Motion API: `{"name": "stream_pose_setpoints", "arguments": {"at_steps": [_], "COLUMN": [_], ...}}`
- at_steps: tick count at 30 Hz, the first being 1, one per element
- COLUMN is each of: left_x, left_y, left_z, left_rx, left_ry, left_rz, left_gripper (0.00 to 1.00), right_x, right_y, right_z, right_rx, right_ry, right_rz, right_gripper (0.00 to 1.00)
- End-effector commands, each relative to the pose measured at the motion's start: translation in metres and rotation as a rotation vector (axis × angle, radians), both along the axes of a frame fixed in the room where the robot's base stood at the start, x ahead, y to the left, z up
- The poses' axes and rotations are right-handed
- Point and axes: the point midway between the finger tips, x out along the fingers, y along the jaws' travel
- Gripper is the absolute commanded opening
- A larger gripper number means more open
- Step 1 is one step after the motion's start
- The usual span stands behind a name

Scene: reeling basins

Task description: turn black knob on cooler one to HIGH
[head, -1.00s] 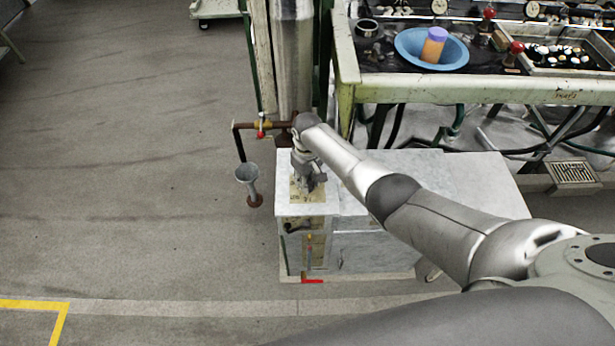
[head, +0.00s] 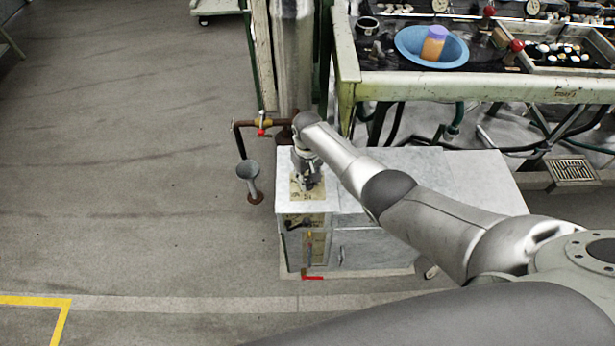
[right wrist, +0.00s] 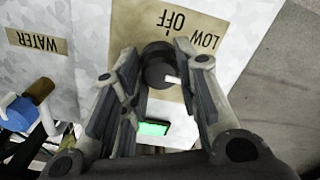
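The cooler (head: 380,178) is a pale grey cabinet below the long bench in the head view. Its black knob (right wrist: 158,65) sits on a tan label plate (right wrist: 212,22) in the right wrist view. The plate reads OFF and LOW, upside down; no HIGH mark is visible. A white mark on the knob faces the lower right of the picture. My right gripper (right wrist: 157,72) is open, with one finger on each side of the knob; firm contact cannot be made out. In the head view my right gripper (head: 307,183) is above the cooler's left end. My left gripper is out of view.
A lit green indicator (right wrist: 153,128) is beside the knob. A WATER label (right wrist: 37,41) and a blue-handled valve (right wrist: 20,112) are nearby. A grey funnel (head: 248,172) on a pipe stands left of the cooler. The bench (head: 460,88) holds a blue bowl (head: 410,42).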

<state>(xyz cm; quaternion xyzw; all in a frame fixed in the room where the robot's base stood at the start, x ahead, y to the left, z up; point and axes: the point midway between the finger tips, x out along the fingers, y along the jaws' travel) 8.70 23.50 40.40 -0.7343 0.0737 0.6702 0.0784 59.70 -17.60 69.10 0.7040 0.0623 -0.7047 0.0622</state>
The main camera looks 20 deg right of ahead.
Motion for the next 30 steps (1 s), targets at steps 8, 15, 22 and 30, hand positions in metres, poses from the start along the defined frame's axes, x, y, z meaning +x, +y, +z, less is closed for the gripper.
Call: {"name": "stream_pose_setpoints", "arguments": {"at_steps": [8,15,22,30], "left_x": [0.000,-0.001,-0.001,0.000], "left_y": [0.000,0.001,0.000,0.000], "left_z": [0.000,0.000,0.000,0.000], "left_rx": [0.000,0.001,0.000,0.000], "left_ry": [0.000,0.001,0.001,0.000], "left_rz": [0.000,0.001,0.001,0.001], "left_gripper": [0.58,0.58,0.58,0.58], "right_x": [0.000,0.000,0.001,0.001], "right_y": [0.000,0.000,0.000,0.000], "right_z": [0.000,0.001,0.016,0.056], "right_rx": [0.000,0.000,0.002,0.001], "right_ry": [-0.001,-0.001,-0.003,-0.005], "right_rz": [0.000,0.001,0.001,0.001], "right_gripper": [0.51,0.51,0.51,0.51]}}
